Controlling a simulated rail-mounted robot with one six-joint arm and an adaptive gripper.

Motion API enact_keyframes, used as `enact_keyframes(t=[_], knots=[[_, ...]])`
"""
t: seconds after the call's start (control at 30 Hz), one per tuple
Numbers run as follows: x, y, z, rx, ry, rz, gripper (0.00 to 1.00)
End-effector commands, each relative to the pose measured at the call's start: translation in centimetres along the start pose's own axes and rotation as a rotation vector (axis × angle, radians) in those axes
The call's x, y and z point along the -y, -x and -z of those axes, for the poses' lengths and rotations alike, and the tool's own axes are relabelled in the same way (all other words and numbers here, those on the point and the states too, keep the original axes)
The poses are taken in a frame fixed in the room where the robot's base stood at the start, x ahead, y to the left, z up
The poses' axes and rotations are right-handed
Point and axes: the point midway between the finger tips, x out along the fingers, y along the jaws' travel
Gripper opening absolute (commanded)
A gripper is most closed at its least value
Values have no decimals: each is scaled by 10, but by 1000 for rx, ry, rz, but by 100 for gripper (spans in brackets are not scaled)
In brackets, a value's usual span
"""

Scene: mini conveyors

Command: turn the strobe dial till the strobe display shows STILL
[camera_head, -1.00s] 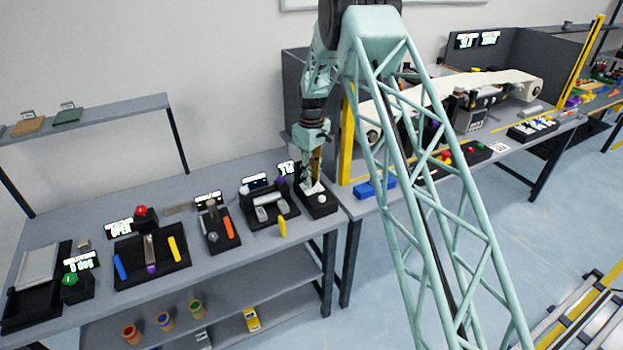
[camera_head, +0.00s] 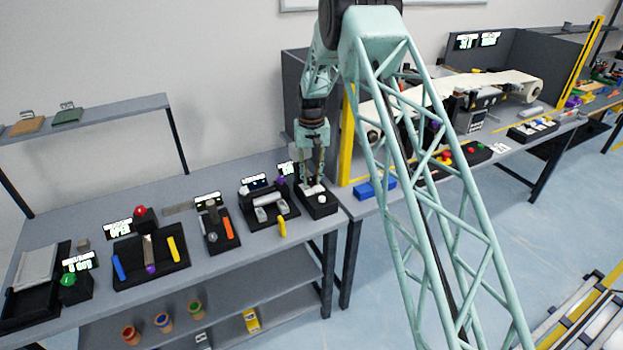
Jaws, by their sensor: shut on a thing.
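My gripper (camera_head: 313,184) points down over the small black unit (camera_head: 318,208) at the right end of the near bench. It is shut on a pale part at the top of this unit, which I take to be the strobe dial; the fingers hide most of it. A small white round knob (camera_head: 323,197) sits just in front of the fingers, on the same unit. A small lit display (camera_head: 286,168) stands behind the unit, partly covered by my gripper and other parts. I cannot read its text.
To the left stand a black unit with grey blocks and a purple knob (camera_head: 281,181), a yellow piece (camera_head: 282,227) and a unit with an orange bar (camera_head: 228,229). A blue block (camera_head: 375,188) lies right of my gripper. A yellow post (camera_head: 347,135) rises close behind.

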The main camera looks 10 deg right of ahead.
Motion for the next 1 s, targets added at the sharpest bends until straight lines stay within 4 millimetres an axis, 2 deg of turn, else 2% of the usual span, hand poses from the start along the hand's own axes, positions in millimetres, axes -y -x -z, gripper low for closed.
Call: enact_keyframes(t=[0.3,0.77,0.8,0.93,1.0], knots=[[0,0,0,-1,-114,0,10],[0,0,0,-1,-131,0,10],[0,0,0,-1,-131,0,21],[0,0,0,-1,-131,0,33],[0,0,0,0,-131,0,34]])
